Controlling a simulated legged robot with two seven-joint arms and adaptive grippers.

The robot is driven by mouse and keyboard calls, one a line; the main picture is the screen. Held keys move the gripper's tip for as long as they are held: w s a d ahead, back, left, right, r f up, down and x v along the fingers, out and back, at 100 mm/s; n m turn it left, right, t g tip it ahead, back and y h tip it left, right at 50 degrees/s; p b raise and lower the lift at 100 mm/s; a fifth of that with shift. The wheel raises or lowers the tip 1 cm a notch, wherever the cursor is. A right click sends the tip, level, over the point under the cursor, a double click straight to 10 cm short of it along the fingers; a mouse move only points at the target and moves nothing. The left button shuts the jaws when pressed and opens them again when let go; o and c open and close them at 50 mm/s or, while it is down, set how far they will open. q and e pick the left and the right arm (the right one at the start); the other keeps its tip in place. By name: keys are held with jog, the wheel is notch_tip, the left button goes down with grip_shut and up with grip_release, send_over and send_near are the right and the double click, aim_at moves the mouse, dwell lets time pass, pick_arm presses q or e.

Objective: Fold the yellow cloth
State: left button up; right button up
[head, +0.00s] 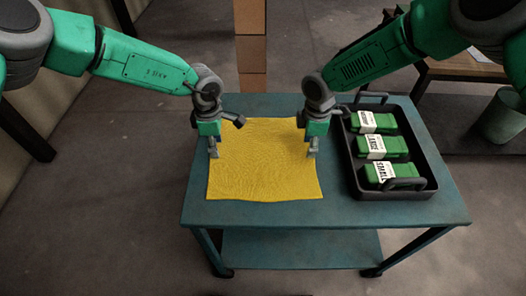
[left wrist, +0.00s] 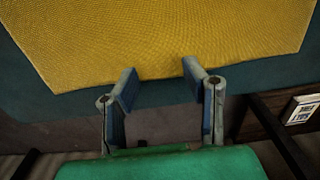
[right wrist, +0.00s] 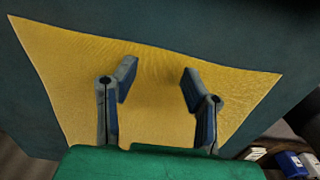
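The yellow cloth (head: 262,165) lies flat and spread out on the teal cart top, with slight ripples. It also shows in the left wrist view (left wrist: 165,35) and the right wrist view (right wrist: 155,85). My left gripper (head: 213,153) is at the cloth's left edge; in the left wrist view its two fingers (left wrist: 157,80) are apart with nothing between them. My right gripper (head: 313,153) is over the cloth's right edge; its fingers (right wrist: 157,80) are also apart and empty in the right wrist view. I cannot tell whether the fingertips touch the cloth.
A black tray (head: 418,193) with handles holds three green labelled boxes (head: 383,147) right of the cloth. The teal cart top (head: 257,213) is bare along its front edge. Behind stand a stack of brown blocks (head: 251,55), a bench and a green bin (head: 503,117).

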pick_arm(q)
jog(key=shift+a+f, duration=0.2)
jog(key=shift+f, duration=0.5)
pick_arm(e)
jog(key=shift+a+f, duration=0.2)
jog(key=shift+f, duration=0.45)
pick_arm(q)
jog(key=shift+s+d, duration=0.1)
jog(key=shift+d, duration=0.1)
pick_arm(e)
jog(key=shift+s+d, duration=0.1)
jog(key=shift+d, duration=0.1)
pick_arm(q)
jog(key=shift+c, duration=0.2)
pick_arm(e)
jog(key=shift+f, duration=0.1)
jog(key=shift+c, duration=0.2)
pick_arm(q)
jog(key=shift+a+f, duration=0.1)
jog(key=shift+f, duration=0.1)
grip_shut()
pick_arm(e)
jog(key=shift+f, duration=0.1)
grip_shut()
pick_arm(q)
jog(key=shift+s, duration=0.1)
pick_arm(e)
jog(key=shift+s, duration=0.1)
pick_arm(q)
jog(key=shift+f, duration=0.1)
